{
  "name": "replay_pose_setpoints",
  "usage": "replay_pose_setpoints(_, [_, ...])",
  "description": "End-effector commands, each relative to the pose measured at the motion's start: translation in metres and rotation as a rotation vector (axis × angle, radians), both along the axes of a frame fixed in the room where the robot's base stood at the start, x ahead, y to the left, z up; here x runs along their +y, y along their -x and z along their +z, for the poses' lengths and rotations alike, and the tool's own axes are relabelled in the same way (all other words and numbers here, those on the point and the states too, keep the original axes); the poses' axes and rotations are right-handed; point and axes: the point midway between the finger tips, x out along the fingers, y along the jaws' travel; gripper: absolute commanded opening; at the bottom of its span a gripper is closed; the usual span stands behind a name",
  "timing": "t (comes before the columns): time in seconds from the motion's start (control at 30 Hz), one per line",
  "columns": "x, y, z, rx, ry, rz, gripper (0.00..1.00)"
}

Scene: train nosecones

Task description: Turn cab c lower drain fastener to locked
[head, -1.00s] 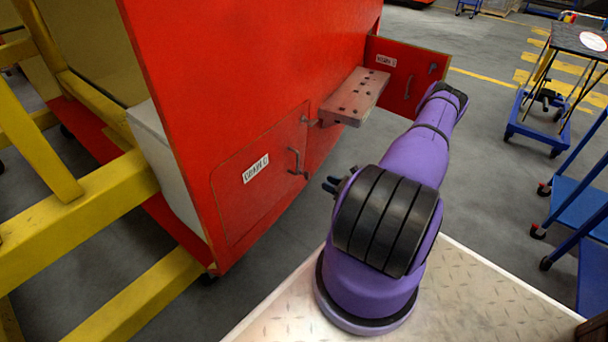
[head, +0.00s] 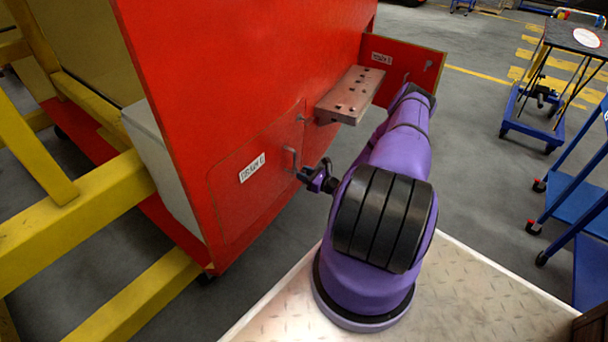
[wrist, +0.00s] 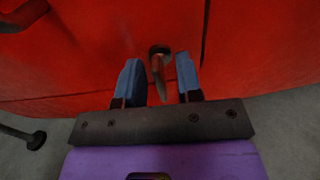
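The red hatch (head: 235,205) on the red cab side carries a label (head: 252,168) that seems to read "DRAIN L". A bent handle (head: 291,158) stands out near its right edge; a dark handle also shows at the top left of the wrist view (wrist: 25,12). The drain fastener (wrist: 158,52) is a small dark lever on the red panel, pointing down in the wrist view. My gripper (head: 313,172) is at the hatch's right edge and hides the fastener in the head view. In the wrist view its blue fingers are apart, one on each side of the lever, with gaps visible.
A reddish perforated block (head: 350,95) juts from the cab above my gripper. An open red door (head: 405,62) stands behind it. A yellow frame (head: 90,215) is at left. Blue carts (head: 535,125) stand at right on the grey floor.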

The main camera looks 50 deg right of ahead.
Motion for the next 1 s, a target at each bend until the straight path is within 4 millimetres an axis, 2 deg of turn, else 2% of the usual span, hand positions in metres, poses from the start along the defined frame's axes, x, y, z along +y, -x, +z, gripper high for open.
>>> replay_pose_setpoints(0.3, [0.0006, -0.0024, -0.0001, 0.0, -0.001, 0.0, 0.33])
replay_pose_setpoints(0.43, [0.0006, -0.0023, 0.0, 0.0, -0.001, 0.0, 0.03])
replay_pose_setpoints(0.47, [0.0005, -0.0022, 0.0, 0.0, -0.001, 0.0, 0.0])
replay_pose_setpoints(0.77, [0.0005, -0.002, -0.0001, 0.002, -0.013, 0.0, 0.0])
replay_pose_setpoints(1.0, [-0.0001, -0.002, -0.0002, 0.016, -0.105, 0.0, 0.0])
